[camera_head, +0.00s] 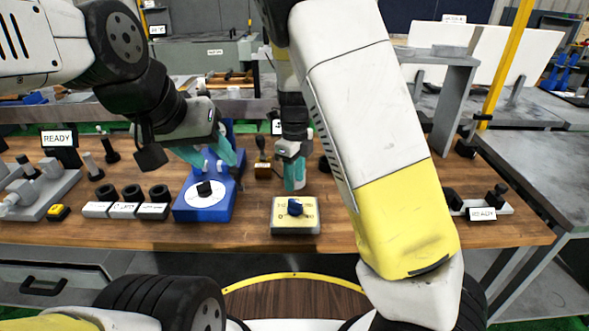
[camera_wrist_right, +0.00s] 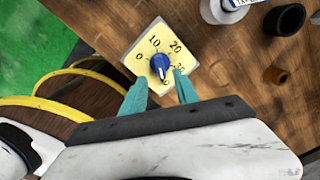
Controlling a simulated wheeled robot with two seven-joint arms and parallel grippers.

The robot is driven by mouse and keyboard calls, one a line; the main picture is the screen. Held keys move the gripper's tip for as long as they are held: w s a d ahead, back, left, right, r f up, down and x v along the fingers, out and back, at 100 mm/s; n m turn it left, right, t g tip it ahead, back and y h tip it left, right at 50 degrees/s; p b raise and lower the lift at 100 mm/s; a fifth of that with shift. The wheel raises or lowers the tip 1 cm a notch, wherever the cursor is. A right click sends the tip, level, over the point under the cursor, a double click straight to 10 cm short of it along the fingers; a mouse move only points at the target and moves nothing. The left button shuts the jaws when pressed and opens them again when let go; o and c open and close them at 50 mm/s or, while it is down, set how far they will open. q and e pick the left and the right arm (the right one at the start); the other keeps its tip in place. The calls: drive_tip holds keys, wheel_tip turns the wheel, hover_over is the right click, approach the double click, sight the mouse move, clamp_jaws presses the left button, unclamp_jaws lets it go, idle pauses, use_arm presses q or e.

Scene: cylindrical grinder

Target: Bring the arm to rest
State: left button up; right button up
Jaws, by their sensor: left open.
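My right gripper (camera_head: 294,186) has teal fingers and hangs just behind and above a yellow dial plate (camera_head: 280,221) with a blue knob (camera_head: 295,207) in the head view. In the right wrist view, its fingers (camera_wrist_right: 160,88) stand apart with nothing between them. The dial plate (camera_wrist_right: 142,42) and blue knob (camera_wrist_right: 160,64) lie beyond the tips. Whether a finger touches the knob, I cannot tell. My left gripper (camera_head: 213,160) is open above the blue fixture (camera_head: 222,207), which carries a white disc and black knob (camera_head: 204,189).
The wooden bench (camera_head: 150,233) holds grey blocks with black rings (camera_head: 125,209), a yellow button (camera_head: 57,212), a READY sign (camera_head: 58,138) and a second READY label (camera_head: 482,214). A yellow post (camera_head: 505,62) stands at right. My right arm covers part of the bench.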

drive_tip(key=shift+s+d+r+n, duration=0.15)
drive_tip(key=shift+d+r+n, duration=0.15)
drive_tip(key=s+d+r+n+t+y, duration=0.1)
drive_tip(key=s+d+r+n+t, duration=0.2)
drive_tip(key=s+d+r+n, duration=0.4)
drive_tip(key=s+d+r+n+t+y, duration=0.1)
drive_tip(key=s+d+r+n+t, duration=0.2)
drive_tip(key=s+r+n, duration=0.9)
drive_tip(key=d+n, duration=0.3)
drive_tip(key=n, duration=0.2)
drive_tip(key=shift+s+d, duration=0.25)
drive_tip(key=shift+d, duration=0.1)
